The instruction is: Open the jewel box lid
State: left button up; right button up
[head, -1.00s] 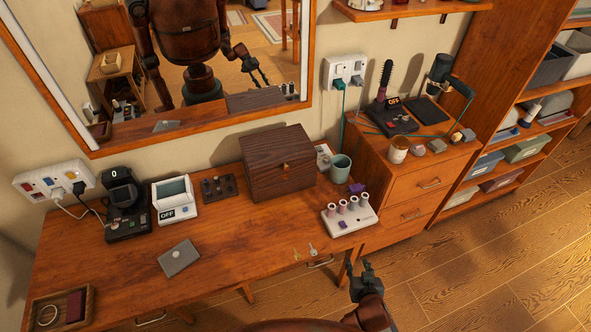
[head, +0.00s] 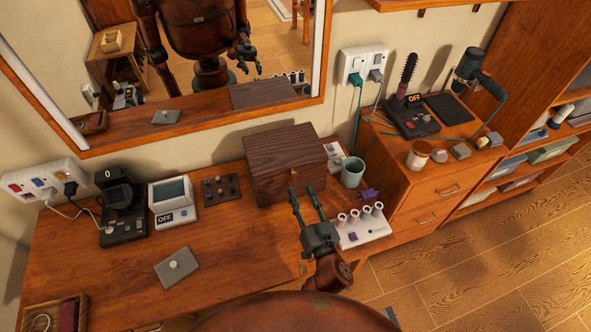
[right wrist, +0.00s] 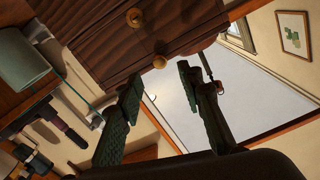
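The jewel box (head: 285,167) is a dark wooden box with a shut lid and a small brass knob on its front. It stands at the back of the desk, below the mirror. My right gripper (head: 307,198) is open and empty in front of the box, its fingers pointing toward the box front. In the right wrist view the box (right wrist: 115,30) fills the top, with two brass knobs, one of them the front knob (right wrist: 159,61). The open fingers (right wrist: 158,88) are apart from it. My left gripper shows only as no clear part in the head view.
A white tray of several small rollers (head: 362,228) stands right of my right gripper, with a green cup (head: 352,172) behind it. Left of the box are a dark switch panel (head: 221,189) and a white display device (head: 173,202). The desk front is mostly clear.

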aim_at(295, 176)
jog(key=x, duration=0.6)
jog(key=shift+w+a, duration=0.1)
jog(key=shift+w, duration=0.4)
jog(key=c, duration=0.8)
grip_shut()
pick_arm(q)
jog(key=s, duration=0.3)
jog(key=shift+s+a+f, duration=0.1)
jog(key=shift+f, duration=0.05)
jog(key=shift+w, duration=0.2)
